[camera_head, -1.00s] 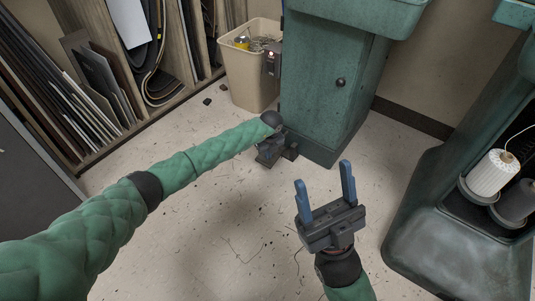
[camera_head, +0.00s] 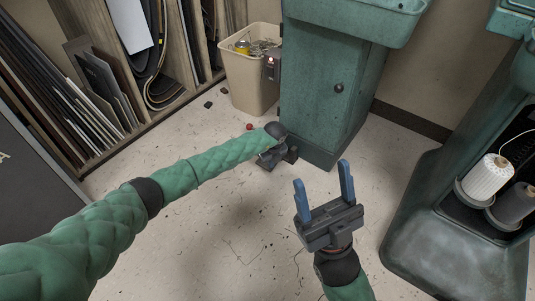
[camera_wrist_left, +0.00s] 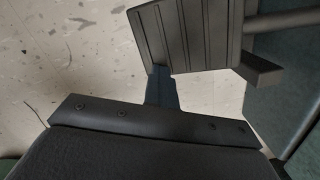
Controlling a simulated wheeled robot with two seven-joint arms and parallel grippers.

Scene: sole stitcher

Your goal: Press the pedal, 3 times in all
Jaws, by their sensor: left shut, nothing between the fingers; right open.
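The pedal (camera_wrist_left: 195,35) is a dark ribbed plate in the upper middle of the left wrist view. My left gripper's blue shut fingers (camera_wrist_left: 161,88) reach its lower left edge there. I cannot tell whether they press on it or how far down the plate is. In the head view my left gripper (camera_head: 270,158) is low by the foot of the green cabinet, and my wrist hides most of it and the pedal. My right gripper (camera_head: 325,195) is open and empty above the floor, its two blue fingers spread.
The green cabinet (camera_head: 330,90) stands just behind the pedal. A beige bin (camera_head: 247,85) is to its left, and a small red thing (camera_head: 250,126) shows past my left arm. A green machine with thread spools (camera_head: 487,178) stands at the right. The floor between is clear.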

